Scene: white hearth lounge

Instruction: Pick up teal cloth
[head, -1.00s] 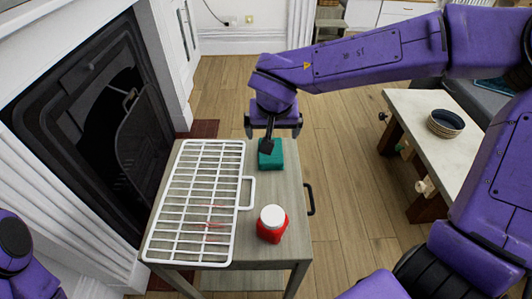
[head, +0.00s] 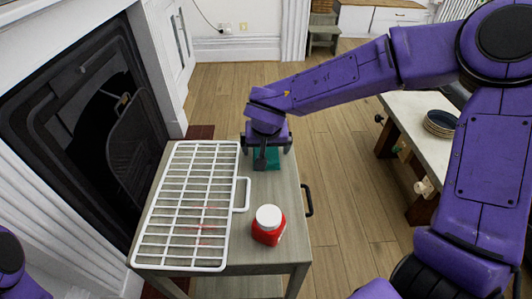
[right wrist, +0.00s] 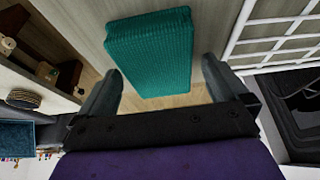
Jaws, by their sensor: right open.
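The teal cloth (head: 273,158) is a folded block on the far part of the small grey side table (head: 262,189). It also shows in the right wrist view (right wrist: 150,50), lying just beyond and between the two fingers. My right gripper (head: 266,163) is above the cloth and partly hides it in the head view. In the right wrist view the right gripper (right wrist: 160,85) is open, with a finger to each side of the cloth's near end and nothing held. I cannot tell how much height is left. My left gripper is not visible; only part of my left arm shows.
A white wire rack (head: 190,205) with a side handle lies left of the cloth. A red jar with a white lid (head: 268,225) stands near the table's front. A black fireplace (head: 85,130) is at left. A pale table with stacked bowls (head: 440,123) stands at right.

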